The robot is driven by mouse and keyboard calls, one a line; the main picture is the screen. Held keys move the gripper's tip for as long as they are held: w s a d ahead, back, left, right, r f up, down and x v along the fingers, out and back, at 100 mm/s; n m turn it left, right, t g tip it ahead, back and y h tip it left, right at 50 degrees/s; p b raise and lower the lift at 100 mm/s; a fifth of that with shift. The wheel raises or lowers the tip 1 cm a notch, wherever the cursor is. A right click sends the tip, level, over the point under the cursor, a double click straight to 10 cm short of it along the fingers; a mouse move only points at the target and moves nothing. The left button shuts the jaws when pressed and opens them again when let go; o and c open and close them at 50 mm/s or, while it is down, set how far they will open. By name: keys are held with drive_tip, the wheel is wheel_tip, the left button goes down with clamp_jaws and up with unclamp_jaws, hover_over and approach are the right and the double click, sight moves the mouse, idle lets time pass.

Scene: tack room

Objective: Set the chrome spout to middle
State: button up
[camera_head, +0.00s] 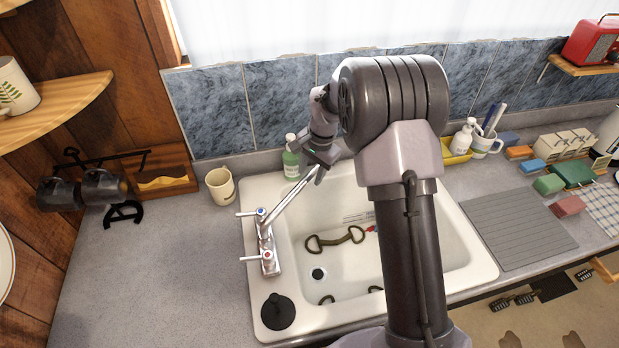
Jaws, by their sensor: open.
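The chrome spout (290,201) rises from the faucet base (268,246) on the left rim of the white sink (471,249). It slants up and right, toward the back of the basin. My gripper (318,172) is at the spout's far end, with its fingers pointing down. The jaws are open. I cannot tell whether a finger touches the spout. The faucet has a blue-marked handle (261,212) and a red-marked handle (267,256).
A green bottle (291,164) stands close behind my gripper, and a cream mug (220,186) stands left of it. Bits (336,240) lie in the basin. A black stopper (278,312) sits on the front left rim. The counter left of the sink is mostly clear.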

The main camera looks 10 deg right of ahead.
drive_tip(key=shift+w+a+f, duration=0.1)
drive_tip(key=shift+w+f, duration=0.05)
drive_tip(key=shift+f, duration=0.45)
drive_tip(key=shift+w+a+f, duration=0.1)
drive_tip(key=shift+f, duration=0.5)
drive_tip(key=shift+c, duration=0.4)
clamp_jaws()
